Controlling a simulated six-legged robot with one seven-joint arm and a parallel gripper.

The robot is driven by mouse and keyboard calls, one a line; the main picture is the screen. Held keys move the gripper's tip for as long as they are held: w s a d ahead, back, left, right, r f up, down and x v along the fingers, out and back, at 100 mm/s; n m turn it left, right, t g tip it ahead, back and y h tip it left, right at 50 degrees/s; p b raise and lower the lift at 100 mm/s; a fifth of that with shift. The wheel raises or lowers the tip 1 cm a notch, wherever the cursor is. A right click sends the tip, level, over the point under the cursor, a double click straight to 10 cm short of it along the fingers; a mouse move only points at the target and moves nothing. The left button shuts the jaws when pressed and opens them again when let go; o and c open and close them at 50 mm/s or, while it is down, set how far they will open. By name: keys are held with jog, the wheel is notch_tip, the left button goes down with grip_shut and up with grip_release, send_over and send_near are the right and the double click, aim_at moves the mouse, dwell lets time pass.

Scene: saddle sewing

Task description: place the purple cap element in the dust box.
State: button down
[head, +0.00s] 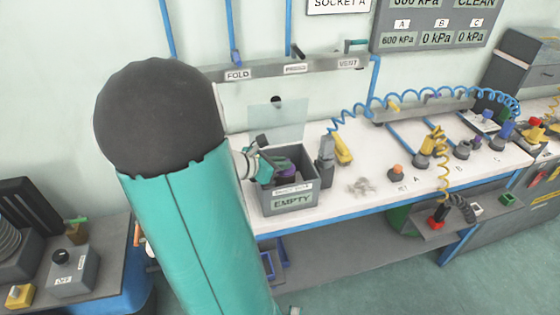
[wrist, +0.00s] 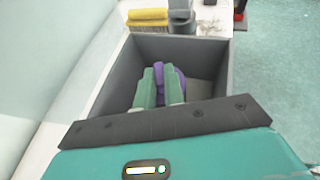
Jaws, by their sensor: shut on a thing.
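The dust box (head: 291,201) is a grey open-topped box with an "EMPTY" label, standing on the white bench in the head view. In the wrist view its grey walls (wrist: 212,46) surround my gripper's fingers. My gripper (wrist: 160,72) is shut on the purple cap element (wrist: 180,78), with its green fingers reaching inside the box opening. The cap also shows as a small purple patch (head: 288,171) in the head view. Part of the cap is hidden by the fingers, and I cannot tell whether it touches the box floor.
A yellow-handled tool (head: 342,150) and a grey block (head: 326,163) stand right of the box. A clear panel (head: 277,122) rises behind it. Small grey parts (head: 361,187) lie on the bench. A blue coiled hose (head: 400,92) runs along the back.

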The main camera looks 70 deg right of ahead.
jog(key=c, duration=1.5)
grip_release()
jog(key=shift+f, duration=0.15)
jog(key=shift+a, duration=0.1)
jog(key=shift+w+r, duration=0.1)
jog(key=shift+r, duration=0.35)
jog(key=v, duration=1.2)
jog(key=shift+r, duration=0.2)
jog(key=w+a+r+m+t+y, duration=0.2)
jog(key=w+a+m+t+y, duration=0.1)
jog(key=a, duration=0.9)
jog(key=w+a+r+m+t+y, duration=0.1)
jog(key=w+a+m+t+y, duration=0.2)
jog(key=a, duration=1)
jog(key=w+a+r+m+t+y, duration=0.2)
jog(key=w+a+m+t+y, duration=0.2)
jog(key=a+t, duration=0.3)
jog(key=a, duration=0.5)
jog(key=shift+w+a+r+m, duration=0.3)
jog(key=shift+a+r, duration=0.05)
jog(key=shift+a, duration=0.05)
